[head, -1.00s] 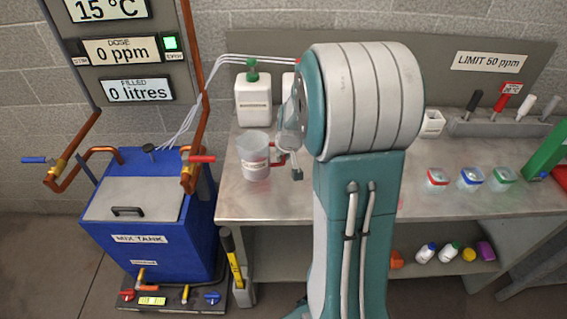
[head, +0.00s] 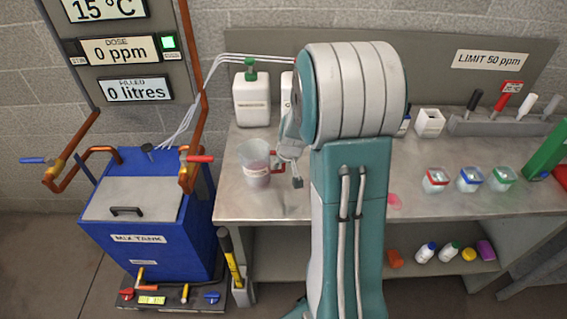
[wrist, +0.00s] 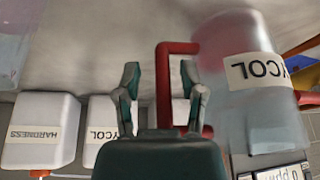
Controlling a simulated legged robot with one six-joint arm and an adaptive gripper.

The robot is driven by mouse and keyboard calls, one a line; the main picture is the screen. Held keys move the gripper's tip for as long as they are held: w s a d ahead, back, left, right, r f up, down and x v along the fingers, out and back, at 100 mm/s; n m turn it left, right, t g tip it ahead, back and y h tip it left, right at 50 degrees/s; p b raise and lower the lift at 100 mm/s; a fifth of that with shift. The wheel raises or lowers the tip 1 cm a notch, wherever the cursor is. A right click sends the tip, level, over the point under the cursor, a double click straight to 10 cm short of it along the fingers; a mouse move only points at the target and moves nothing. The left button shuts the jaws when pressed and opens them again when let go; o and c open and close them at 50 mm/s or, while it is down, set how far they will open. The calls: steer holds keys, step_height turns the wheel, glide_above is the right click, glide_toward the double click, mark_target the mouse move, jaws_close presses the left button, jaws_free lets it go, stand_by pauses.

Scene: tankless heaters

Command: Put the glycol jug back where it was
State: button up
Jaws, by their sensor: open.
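The glycol jug (head: 255,178) is a clear jug with a red handle, a white label and a pinkish tint low down. It is at the bench's left end in the head view, seemingly leaning slightly; I cannot tell whether its base fully rests. In the wrist view, the jug (wrist: 265,115) is at the right, slightly blurred, its label ending in "YCOL" and upside down. My gripper (wrist: 159,70) is open, its two fingers on either side of the red handle (wrist: 163,95). I cannot see contact. In the head view, my arm partly hides the gripper (head: 294,165).
A white container with a green cap (head: 252,100) stands behind the jug. The wrist view shows white containers marked "HARDNESS" (wrist: 40,130) and "YCOL" (wrist: 103,130). The blue mix tank (head: 150,215) is left of the bench. A pink spot (head: 395,201) lies on the bench right of my arm.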

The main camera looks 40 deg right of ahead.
steer(key=shift+d, duration=0.1)
steer(key=shift+r, duration=0.3)
steer(key=v, duration=1.2)
steer(key=s+a+r+n, duration=0.1)
steer(key=s+a+r, duration=0.1)
steer(key=s+a, duration=0.3)
steer(key=s+a+r+n, duration=0.1)
steer(key=s+a+r, duration=0.2)
steer(key=s+a, duration=0.3)
steer(key=s+a+r+n+t+y, duration=0.1)
steer(key=s+a+r, duration=0.2)
steer(key=a, duration=0.6)
steer(key=s, duration=0.2)
steer(key=shift+s+r, duration=0.25)
steer(key=shift+s, duration=0.15)
